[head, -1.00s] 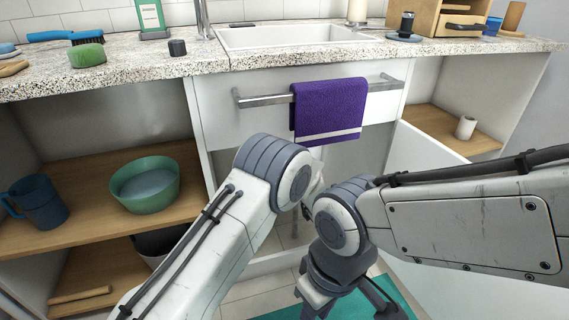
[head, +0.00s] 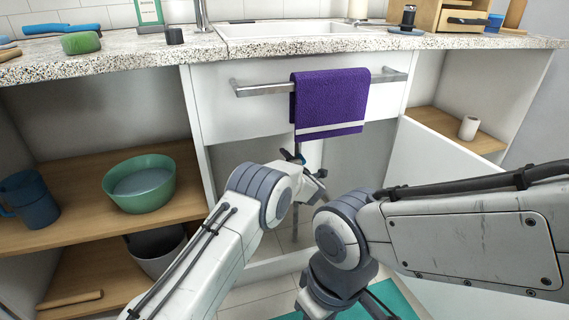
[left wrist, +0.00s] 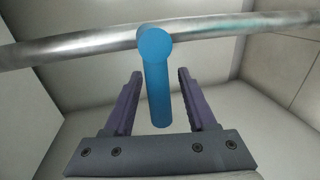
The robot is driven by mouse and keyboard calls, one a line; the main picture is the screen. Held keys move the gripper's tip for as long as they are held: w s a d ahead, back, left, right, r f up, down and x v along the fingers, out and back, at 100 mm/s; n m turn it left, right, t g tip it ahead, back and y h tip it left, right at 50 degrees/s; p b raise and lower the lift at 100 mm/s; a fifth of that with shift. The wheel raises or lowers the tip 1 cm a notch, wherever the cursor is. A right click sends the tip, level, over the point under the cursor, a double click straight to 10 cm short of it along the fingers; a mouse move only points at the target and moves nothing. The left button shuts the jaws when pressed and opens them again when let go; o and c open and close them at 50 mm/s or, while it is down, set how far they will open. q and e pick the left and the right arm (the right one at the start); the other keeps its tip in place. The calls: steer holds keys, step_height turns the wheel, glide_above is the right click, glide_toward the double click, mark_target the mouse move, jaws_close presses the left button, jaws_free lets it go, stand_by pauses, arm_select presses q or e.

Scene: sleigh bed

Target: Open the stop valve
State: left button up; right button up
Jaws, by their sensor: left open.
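The stop valve's blue lever handle (left wrist: 156,90) shows in the left wrist view, joined at its top to a metal pipe (left wrist: 75,48) that runs across. My left gripper (left wrist: 158,76) is open, with one finger on each side of the lever and visible gaps between. In the head view the left gripper (head: 310,172) is inside the open sink cabinet below the towel, mostly hidden by my own arm; a small bit of blue shows beside it. My right gripper (head: 345,300) points down at the bottom edge, its fingers partly cut off.
A purple towel (head: 328,103) hangs on the bar (head: 262,89) above the cabinet opening. An open white door (head: 450,185) stands at the right. Shelves at the left hold a green bowl (head: 140,184) and a blue mug (head: 32,199). A teal mat (head: 385,298) lies on the floor.

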arm_select(q)
jaws_close()
stand_by(1.4)
